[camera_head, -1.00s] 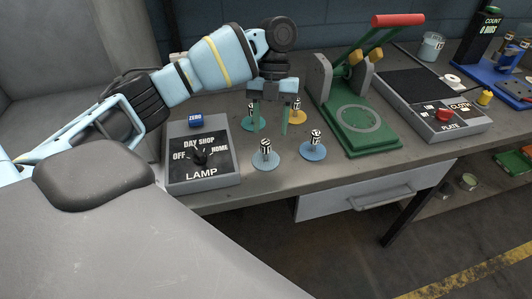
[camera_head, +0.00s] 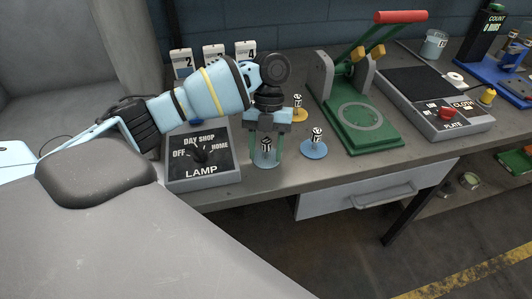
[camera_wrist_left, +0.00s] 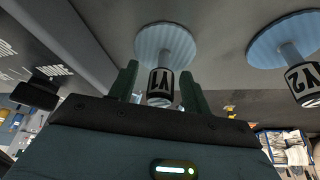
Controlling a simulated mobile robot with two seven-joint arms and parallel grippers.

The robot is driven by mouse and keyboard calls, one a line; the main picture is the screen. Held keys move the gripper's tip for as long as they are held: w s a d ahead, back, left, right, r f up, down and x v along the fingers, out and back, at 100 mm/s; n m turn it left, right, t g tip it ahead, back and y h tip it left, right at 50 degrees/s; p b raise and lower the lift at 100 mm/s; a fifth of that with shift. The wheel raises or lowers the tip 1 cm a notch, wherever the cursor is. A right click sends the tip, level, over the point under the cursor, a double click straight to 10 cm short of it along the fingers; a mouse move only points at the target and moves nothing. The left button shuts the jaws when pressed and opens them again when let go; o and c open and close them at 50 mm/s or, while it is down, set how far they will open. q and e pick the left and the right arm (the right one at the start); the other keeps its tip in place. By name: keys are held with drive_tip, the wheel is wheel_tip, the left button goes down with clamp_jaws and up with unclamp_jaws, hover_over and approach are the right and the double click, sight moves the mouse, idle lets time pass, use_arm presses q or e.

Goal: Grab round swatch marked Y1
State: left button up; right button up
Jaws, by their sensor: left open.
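The round swatch marked Y1 (camera_wrist_left: 165,40) is a pale blue disc with an upright labelled knob; in the head view it (camera_head: 263,161) stands on the bench right of the lamp box. My left gripper (camera_head: 266,150) is open above the disc, with its fingers either side of the knob. In the wrist view the Y1 label shows between the fingers (camera_wrist_left: 159,76); I cannot tell whether they touch it. A bluer swatch marked Y2 (camera_wrist_left: 284,42) stands to the right, also in the head view (camera_head: 314,151). My right gripper is not in view.
The lamp box (camera_head: 203,178) is close on the left. A green press with a red handle (camera_head: 362,128) stands to the right. Numbered cards (camera_head: 213,55) stand at the back. Bench is clear in front of the press.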

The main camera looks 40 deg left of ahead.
sight(266, 141)
use_arm(q)
drive_tip(key=shift+c, duration=0.7)
clamp_jaws()
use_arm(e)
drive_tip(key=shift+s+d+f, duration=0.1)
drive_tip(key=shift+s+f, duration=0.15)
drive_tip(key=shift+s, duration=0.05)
